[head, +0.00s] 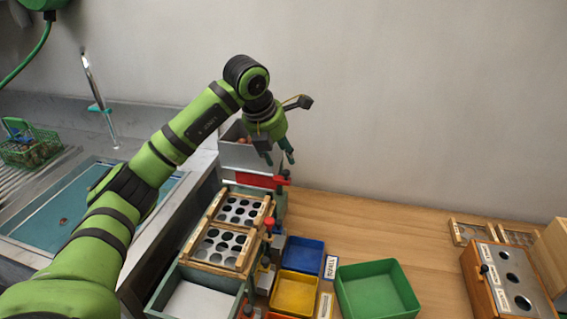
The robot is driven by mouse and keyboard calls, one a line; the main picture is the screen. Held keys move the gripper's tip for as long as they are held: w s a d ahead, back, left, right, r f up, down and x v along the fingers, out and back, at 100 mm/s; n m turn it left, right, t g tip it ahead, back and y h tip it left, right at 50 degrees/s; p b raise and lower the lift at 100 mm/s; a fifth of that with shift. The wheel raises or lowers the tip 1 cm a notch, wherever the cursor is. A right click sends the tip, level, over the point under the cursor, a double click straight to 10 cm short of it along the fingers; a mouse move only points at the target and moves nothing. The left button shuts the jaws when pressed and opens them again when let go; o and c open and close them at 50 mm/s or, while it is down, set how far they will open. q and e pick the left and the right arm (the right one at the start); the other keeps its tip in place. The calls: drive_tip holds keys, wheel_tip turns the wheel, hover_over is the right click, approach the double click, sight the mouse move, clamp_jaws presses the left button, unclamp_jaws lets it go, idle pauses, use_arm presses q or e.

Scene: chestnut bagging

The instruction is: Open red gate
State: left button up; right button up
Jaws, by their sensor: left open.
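The red gate (258,180) is a flat red piece low on the front of the grey hopper (243,155), with its end sticking out to the right. Brown chestnuts show inside the hopper, partly hidden by my arm. My left gripper (278,157) is open, with its fingers pointing down in front of the hopper's right side, a little above the gate. I cannot tell whether it touches the hopper. My right gripper is not in view.
Wooden sieve frames with round holes (206,263) stand below the hopper. Blue (303,254), yellow (294,292) and green (377,289) trays lie to the right. A wooden box with holes (507,280) stands far right. A sink (62,226) is at left.

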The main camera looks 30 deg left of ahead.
sight(286, 172)
use_arm(q)
drive_tip(key=shift+a+p+x, duration=0.1)
drive_tip(key=shift+p+x, duration=0.4)
drive_tip(key=shift+x, duration=1.2)
drive_tip(key=shift+a+p+x, duration=0.15)
drive_tip(key=shift+p+x, duration=0.3)
drive_tip(key=shift+x, duration=1.2)
drive_tip(key=shift+s, duration=0.1)
clamp_jaws()
